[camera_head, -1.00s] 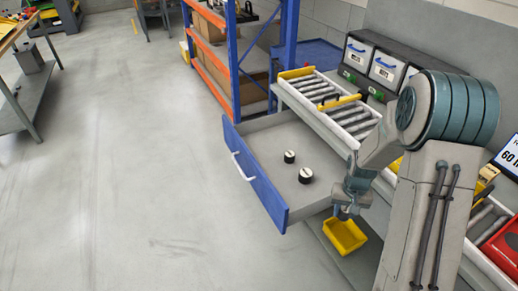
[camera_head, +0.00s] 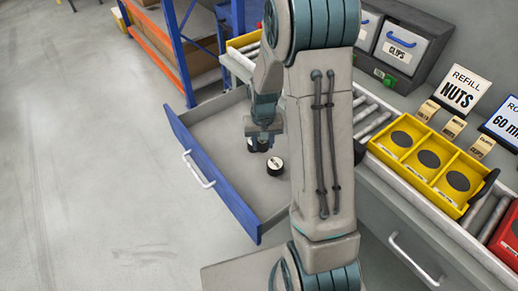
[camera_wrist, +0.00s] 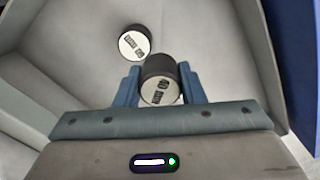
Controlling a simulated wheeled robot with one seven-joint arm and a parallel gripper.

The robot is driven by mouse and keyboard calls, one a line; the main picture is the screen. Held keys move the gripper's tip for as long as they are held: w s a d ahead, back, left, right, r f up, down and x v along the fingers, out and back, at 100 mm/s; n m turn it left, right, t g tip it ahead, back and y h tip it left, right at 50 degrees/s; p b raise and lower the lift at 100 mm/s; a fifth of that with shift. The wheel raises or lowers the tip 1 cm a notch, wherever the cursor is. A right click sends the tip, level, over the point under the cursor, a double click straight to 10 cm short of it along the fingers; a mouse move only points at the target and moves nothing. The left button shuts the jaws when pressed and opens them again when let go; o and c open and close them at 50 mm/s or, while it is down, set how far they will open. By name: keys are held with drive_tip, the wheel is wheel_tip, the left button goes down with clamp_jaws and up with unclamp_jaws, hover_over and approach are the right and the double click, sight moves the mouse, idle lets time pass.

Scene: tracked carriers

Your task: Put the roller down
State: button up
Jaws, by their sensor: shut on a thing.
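My gripper (camera_wrist: 160,88) is shut on a black roller (camera_wrist: 163,72) with a white printed top, its blue fingers on both sides of it. In the head view my gripper (camera_head: 263,130) points down inside the open drawer, and the held roller (camera_head: 258,146) shows just below it, partly hidden. I cannot tell whether it touches the drawer floor. A second black roller (camera_head: 275,166) with a white top stands free close by, and it also shows in the wrist view (camera_wrist: 134,43).
The drawer (camera_head: 205,130) has a blue front and is otherwise bare. To the right, a yellow tray (camera_head: 420,178) with round dark recesses sits on a roller track, near NUTS (camera_head: 459,92) and CLIPS labels. A blue and orange rack (camera_head: 178,55) stands behind. The left floor is clear.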

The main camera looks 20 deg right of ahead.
drive_tip(key=s+d+f+m+b, duration=0.5)
drive_tip(key=s+d+m+b, duration=0.3)
drive_tip(key=b, duration=0.6)
drive_tip(key=shift+n, duration=0.4)
drive_tip(key=f, duration=0.3)
drive_tip(key=f+b, duration=0.1)
drive_tip(key=f, duration=0.5)
drive_tip(key=shift+d+b, duration=0.3)
drive_tip(key=shift+b, duration=0.05)
drive_tip(key=shift+f, duration=0.1)
drive_tip(key=shift+f, duration=0.15)
drive_tip(key=o, duration=1.1)
drive_tip(key=shift+c, duration=0.2)
drive_tip(key=shift+r, duration=0.2)
